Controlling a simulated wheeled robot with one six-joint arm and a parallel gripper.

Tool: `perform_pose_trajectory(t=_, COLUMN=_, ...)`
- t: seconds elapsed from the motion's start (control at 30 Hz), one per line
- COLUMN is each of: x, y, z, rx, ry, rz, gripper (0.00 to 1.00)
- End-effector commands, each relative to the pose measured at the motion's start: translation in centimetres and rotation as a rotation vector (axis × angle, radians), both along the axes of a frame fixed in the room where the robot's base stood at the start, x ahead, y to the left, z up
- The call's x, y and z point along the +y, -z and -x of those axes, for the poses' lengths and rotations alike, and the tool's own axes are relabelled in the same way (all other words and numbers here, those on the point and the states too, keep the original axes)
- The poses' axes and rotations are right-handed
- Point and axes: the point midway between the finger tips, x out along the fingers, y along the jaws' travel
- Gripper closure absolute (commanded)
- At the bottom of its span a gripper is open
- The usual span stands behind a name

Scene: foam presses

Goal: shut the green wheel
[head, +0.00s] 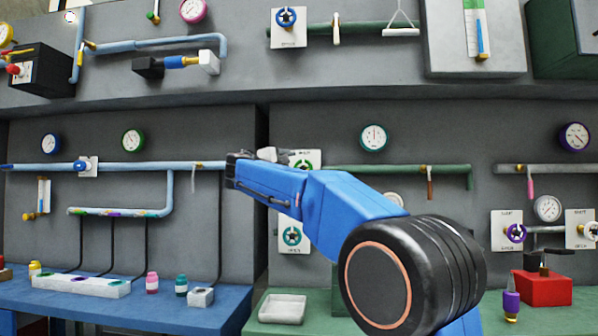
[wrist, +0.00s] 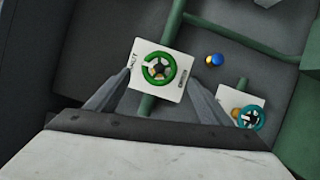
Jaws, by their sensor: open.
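The green wheel (wrist: 158,69) sits on a white plate with lettering at two opposite edges. It lies between my two open fingers in the wrist view. In the head view the green wheel (head: 304,166) is partly covered by my arm. My gripper (wrist: 162,76) is open and empty, with one finger on each side of the plate; it also shows in the head view (head: 272,155). I cannot tell how far the fingertips stand from the wheel or whether they touch the plate.
A teal wheel (wrist: 250,117) on its own plate is close to my right finger; the head view shows it (head: 291,236) below the green one. A blue and yellow part (wrist: 213,60) is on the upper right. A green pipe (head: 400,169) runs right along the wall.

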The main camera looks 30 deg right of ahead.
Motion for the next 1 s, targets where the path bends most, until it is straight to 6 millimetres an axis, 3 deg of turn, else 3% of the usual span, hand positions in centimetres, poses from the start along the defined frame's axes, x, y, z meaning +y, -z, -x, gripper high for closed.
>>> perform_pose_trajectory(t=0.2, x=3.8, y=0.2, z=2.5, rx=-0.001, ry=-0.003, rz=0.0, gripper=0.26)
perform_pose_trajectory(t=0.43, x=6.5, y=0.5, z=4.3, rx=-0.001, ry=-0.002, rz=-0.001, gripper=0.26)
perform_pose_trajectory(t=1.0, x=7.6, y=0.7, z=5.1, rx=0.0, ry=0.001, rz=0.0, gripper=0.26)
